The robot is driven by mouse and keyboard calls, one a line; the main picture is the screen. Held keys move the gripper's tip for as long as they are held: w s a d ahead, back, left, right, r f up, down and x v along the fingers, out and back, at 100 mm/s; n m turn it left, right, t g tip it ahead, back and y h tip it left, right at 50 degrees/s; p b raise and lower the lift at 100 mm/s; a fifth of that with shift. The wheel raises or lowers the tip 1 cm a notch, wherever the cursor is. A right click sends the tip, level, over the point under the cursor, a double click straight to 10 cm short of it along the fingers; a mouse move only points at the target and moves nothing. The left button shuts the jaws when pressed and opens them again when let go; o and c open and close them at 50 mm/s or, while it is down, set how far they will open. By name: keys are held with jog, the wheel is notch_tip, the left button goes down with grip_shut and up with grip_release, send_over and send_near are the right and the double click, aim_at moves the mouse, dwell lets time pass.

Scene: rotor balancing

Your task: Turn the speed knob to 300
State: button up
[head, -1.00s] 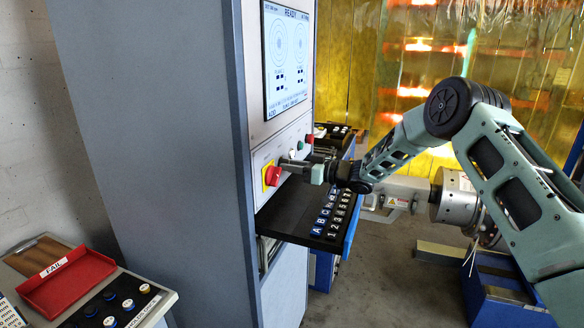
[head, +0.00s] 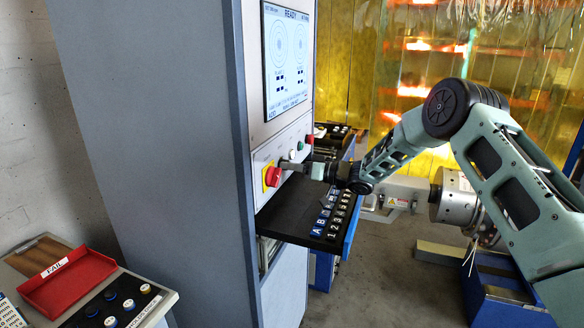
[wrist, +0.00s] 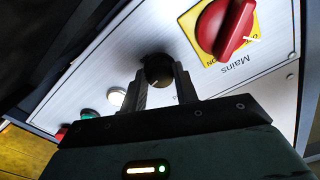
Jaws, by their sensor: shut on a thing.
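The speed knob (wrist: 157,68) is a dark round knob on the pale panel in the wrist view. My gripper (wrist: 160,82) is shut on it, with one finger on each side. In the head view my gripper (head: 290,165) reaches the panel just right of the red mains switch, and the knob is hidden behind it. The knob's scale and pointer cannot be read. The cabinet screen (head: 288,60) shows READY at the top; its smaller text is too small to read.
The red mains switch on its yellow plate (wrist: 227,28) is close beside my gripper. White (wrist: 117,97) and green (wrist: 90,114) buttons lie on the other side. Below, a black shelf (head: 285,212) holds letter and number tiles. A red FAIL tray (head: 68,282) stands at lower left.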

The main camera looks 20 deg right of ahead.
jog(key=shift+d, duration=0.1)
jog(key=o, duration=1)
jog(key=shift+c, duration=0.2)
jog(key=b+v, duration=0.3)
jog(key=v, duration=0.4)
jog(key=shift+s+d, duration=0.15)
jog(key=shift+s, duration=0.05)
